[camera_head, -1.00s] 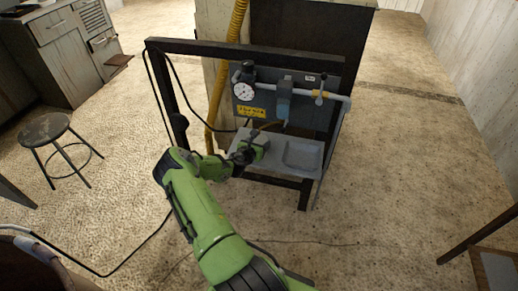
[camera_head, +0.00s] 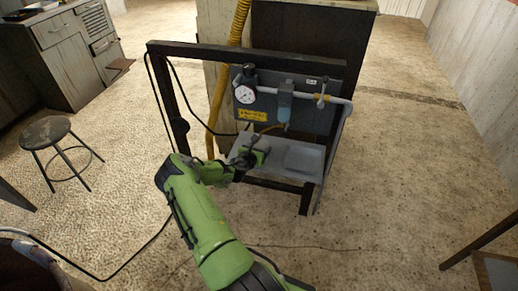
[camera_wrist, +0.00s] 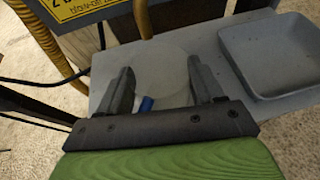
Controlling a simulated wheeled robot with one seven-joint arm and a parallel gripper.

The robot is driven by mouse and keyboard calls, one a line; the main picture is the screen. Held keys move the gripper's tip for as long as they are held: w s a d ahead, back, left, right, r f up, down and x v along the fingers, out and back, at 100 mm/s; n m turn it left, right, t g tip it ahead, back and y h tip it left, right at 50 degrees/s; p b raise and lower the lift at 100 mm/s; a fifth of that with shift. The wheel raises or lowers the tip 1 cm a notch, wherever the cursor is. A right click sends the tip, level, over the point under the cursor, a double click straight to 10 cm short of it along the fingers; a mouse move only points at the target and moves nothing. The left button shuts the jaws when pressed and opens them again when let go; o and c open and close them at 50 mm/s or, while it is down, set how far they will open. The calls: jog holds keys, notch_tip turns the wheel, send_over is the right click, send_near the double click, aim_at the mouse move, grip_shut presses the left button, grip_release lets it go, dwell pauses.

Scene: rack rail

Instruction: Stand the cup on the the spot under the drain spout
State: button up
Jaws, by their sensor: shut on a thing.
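My gripper (camera_wrist: 162,88) has its two dark fingers on either side of a pale, round cup (camera_wrist: 165,72). The cup looks translucent, and its near side is partly hidden by the gripper. In the head view, my gripper (camera_head: 254,156) is low over the left part of the grey shelf (camera_head: 274,170), and the cup cannot be made out there. I cannot tell whether the cup touches the shelf. The blue-grey filter bowl (camera_head: 285,106) hangs from the pipe to the upper right of my gripper. The spot under the drain spout cannot be made out clearly.
A shallow square tray (camera_wrist: 268,60) is at the shelf's right. A dark frame (camera_head: 250,48) surrounds the panel with a gauge (camera_head: 243,95) and a yellow label (camera_head: 251,115). A yellow hose (camera_head: 219,85) hangs behind. A stool (camera_head: 45,132) stands at left.

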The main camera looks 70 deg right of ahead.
jog(key=o, duration=1.1)
jog(key=shift+a, duration=0.1)
jog(key=p+v, duration=0.3)
jog(key=v, duration=1.2)
jog(key=shift+s+a+r+p, duration=0.1)
jog(key=shift+a+r+p, duration=0.15)
jog(key=shift+p, duration=0.1)
